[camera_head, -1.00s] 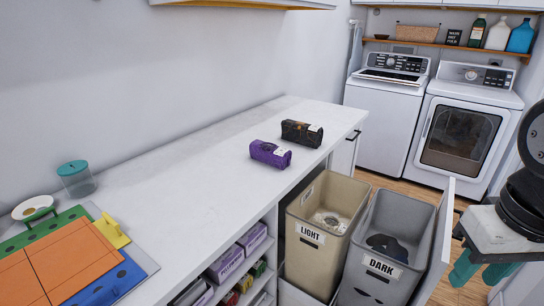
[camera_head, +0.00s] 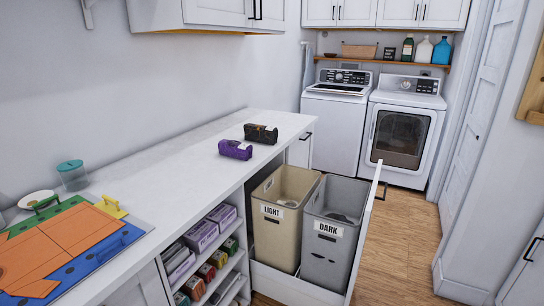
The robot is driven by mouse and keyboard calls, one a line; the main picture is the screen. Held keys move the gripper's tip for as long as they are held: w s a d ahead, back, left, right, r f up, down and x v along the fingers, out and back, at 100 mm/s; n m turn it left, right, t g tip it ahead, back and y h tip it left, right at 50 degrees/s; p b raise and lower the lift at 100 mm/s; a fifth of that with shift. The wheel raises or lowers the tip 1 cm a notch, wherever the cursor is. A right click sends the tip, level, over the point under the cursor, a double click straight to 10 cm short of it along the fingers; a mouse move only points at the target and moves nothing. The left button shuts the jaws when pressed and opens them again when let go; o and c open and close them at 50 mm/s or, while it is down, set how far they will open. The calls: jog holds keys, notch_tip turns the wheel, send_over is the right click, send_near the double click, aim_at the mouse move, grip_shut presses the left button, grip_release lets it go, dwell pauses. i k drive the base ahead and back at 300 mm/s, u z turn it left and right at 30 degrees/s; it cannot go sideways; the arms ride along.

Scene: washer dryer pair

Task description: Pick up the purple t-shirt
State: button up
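The purple t-shirt (camera_head: 235,149) shows as a small, compact folded bundle on the white counter (camera_head: 185,155), near its front edge. A similar black bundle (camera_head: 261,133) lies just behind it, a little to the right, with a small gap between them. My gripper is not in view, so its distance from the purple bundle and what it may hold cannot be seen.
Below the counter, an open drawer holds a beige LIGHT bin (camera_head: 283,224) and a grey DARK bin (camera_head: 333,245). Boxes fill the shelves (camera_head: 208,262) to the left. Wooden floor (camera_head: 398,255) is clear at right.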

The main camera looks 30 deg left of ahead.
aim_at(237, 150)
jog(key=i, duration=0.6)
jog(key=u, duration=0.5)
jog(key=i, duration=0.8)
jog(key=u, duration=1.6)
jog(key=i, duration=0.95)
jog(key=u, duration=0.25)
